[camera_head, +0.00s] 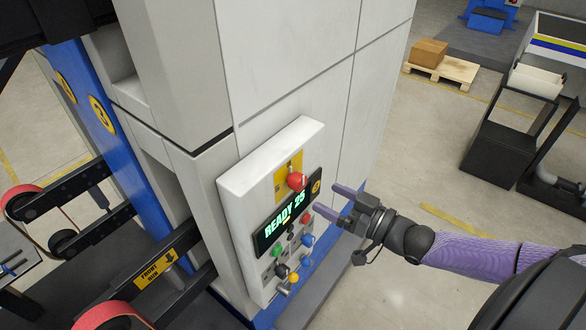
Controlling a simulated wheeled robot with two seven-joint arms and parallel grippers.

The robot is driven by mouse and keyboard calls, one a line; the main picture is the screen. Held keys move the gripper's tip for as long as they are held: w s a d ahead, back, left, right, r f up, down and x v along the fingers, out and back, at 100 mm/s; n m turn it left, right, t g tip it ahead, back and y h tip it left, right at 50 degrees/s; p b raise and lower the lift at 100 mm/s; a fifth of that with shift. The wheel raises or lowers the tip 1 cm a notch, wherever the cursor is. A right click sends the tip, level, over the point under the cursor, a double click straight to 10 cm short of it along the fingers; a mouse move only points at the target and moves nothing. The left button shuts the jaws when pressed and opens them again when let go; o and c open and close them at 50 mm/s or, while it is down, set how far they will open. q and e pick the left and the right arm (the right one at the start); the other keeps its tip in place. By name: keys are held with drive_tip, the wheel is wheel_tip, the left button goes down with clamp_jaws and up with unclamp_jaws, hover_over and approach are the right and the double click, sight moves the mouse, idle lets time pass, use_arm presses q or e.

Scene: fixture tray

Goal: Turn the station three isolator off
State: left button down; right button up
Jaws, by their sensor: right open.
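A pale control panel (232,187) sticks out from a light grey cabinet. On it a red rotary handle (297,181) sits on a yellow plate (281,184), which looks like the isolator; its exact setting is too small to tell. A round yellow badge is beside the display, its number unclear. My right gripper (323,195) comes in from the right. Its two purple fingers are open and empty, pointing at the panel, just right of and below the red handle. I cannot tell whether they touch the panel. My left gripper is not in view.
A display (286,225) reads "READY 25". Several coloured buttons and knobs sit below it, including a green one (277,251) and a blue one (307,240). A belt machine with dark rails (165,276) stands at left.

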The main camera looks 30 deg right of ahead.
sight(303, 184)
drive_tip(key=x, duration=0.7)
drive_tip(key=shift+w, duration=0.2)
clamp_jaws()
drive_tip(key=n, duration=0.4)
drive_tip(key=shift+n+p, duration=0.3)
drive_tip(key=shift+p, duration=0.1)
drive_tip(key=n, duration=0.4)
drive_tip(key=shift+n, duration=0.3)
drive_tip(key=n, duration=0.4)
drive_tip(key=shift+n+h, duration=0.4)
drive_tip(key=shift+n, duration=1.8)
